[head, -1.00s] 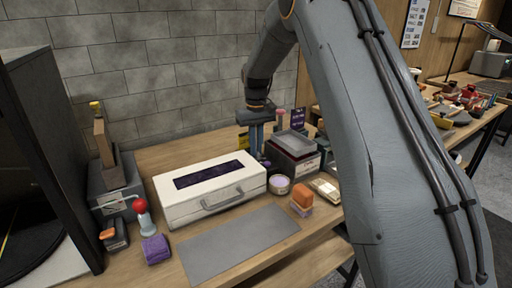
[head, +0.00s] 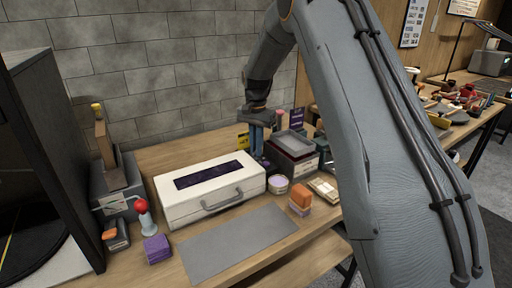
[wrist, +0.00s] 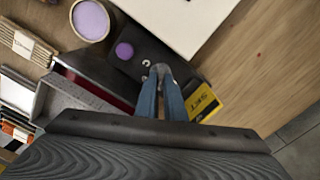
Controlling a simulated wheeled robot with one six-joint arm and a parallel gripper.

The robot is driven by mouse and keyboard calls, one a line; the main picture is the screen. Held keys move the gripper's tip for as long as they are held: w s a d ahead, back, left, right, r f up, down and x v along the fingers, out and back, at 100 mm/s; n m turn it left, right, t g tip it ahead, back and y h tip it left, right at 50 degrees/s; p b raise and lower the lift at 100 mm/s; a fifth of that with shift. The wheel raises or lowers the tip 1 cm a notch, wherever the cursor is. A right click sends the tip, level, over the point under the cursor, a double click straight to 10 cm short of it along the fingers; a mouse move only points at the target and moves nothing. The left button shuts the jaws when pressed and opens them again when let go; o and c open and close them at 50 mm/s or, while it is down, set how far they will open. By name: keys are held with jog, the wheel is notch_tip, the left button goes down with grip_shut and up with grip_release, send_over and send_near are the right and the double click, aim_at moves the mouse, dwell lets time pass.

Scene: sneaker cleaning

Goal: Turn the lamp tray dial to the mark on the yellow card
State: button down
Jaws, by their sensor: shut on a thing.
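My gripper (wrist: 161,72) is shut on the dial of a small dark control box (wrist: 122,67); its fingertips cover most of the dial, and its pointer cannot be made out. White marks show on the box beside the fingertips, and a round purple button (wrist: 124,50) is farther off. The yellow card (wrist: 203,103), lettered "SET", stands right beside the fingers. In the head view the yellow card (head: 243,141) is just left of my gripper (head: 257,156). The white case (head: 190,207) with a dark purple window lies next to the box.
A dark box with a grey tray (head: 292,143) stands close on the right. A lilac tub (head: 278,184), orange and purple blocks (head: 299,202) and a grey mat (head: 237,246) are in front. A red-topped bottle (head: 142,215) is at left. Bare tabletop lies behind the white case.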

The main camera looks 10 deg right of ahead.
jog(key=m, duration=0.5)
jog(key=shift+r, duration=0.1)
jog(key=m, duration=0.6)
jog(key=shift+s+p, duration=0.1)
jog(key=shift+p, duration=0.25)
jog(key=shift+m, duration=0.3)
jog(key=c, duration=1.8)
grip_release()
jog(key=shift+c, duration=0.2)
jog(key=shift+r+b, duration=0.9)
jog(key=shift+r, duration=2.95)
jog(key=shift+s, duration=0.1)
